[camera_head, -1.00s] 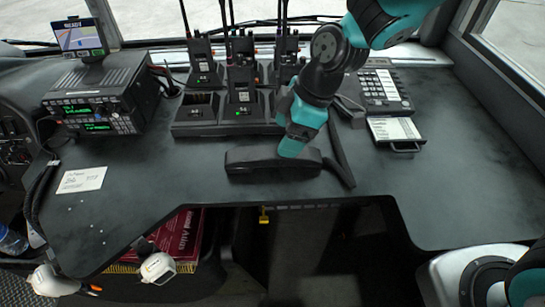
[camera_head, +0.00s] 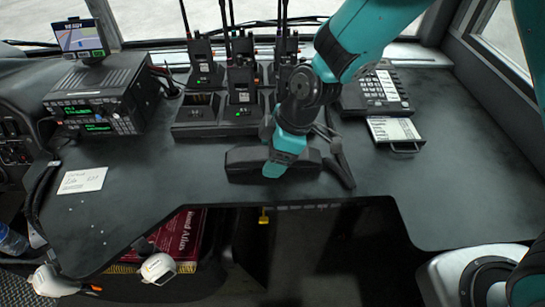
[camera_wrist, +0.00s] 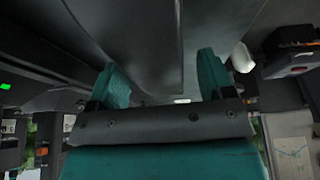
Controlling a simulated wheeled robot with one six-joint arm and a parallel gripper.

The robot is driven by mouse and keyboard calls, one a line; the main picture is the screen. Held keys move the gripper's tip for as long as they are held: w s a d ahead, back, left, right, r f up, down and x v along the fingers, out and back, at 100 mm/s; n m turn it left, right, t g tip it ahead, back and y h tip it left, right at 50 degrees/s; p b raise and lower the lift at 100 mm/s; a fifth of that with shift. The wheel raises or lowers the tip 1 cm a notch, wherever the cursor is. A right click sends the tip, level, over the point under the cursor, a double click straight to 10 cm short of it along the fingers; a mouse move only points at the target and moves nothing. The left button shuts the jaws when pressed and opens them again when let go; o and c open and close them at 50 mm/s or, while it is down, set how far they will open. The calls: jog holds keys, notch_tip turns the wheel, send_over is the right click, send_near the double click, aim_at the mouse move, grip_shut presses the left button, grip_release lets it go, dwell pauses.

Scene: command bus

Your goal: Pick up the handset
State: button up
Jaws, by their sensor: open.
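The black handset (camera_head: 243,163) lies on the dark desk in the middle of the head view, its long side running left to right. My gripper (camera_head: 275,169) points down at the handset's middle and hides part of it. In the wrist view my gripper (camera_wrist: 165,70) shows two teal fingers spread apart. A dark shape reaches between them from the top; I cannot tell there whether it is the handset or the desk. Contact with the handset cannot be made out.
A charger rack (camera_head: 195,128) with several upright radios stands behind the handset. A radio unit (camera_head: 98,105) is at the left. The desk's right side is clear.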

jog(key=shift+f, duration=0.25)
dwell(0.3)
jog(key=c, duration=1.2)
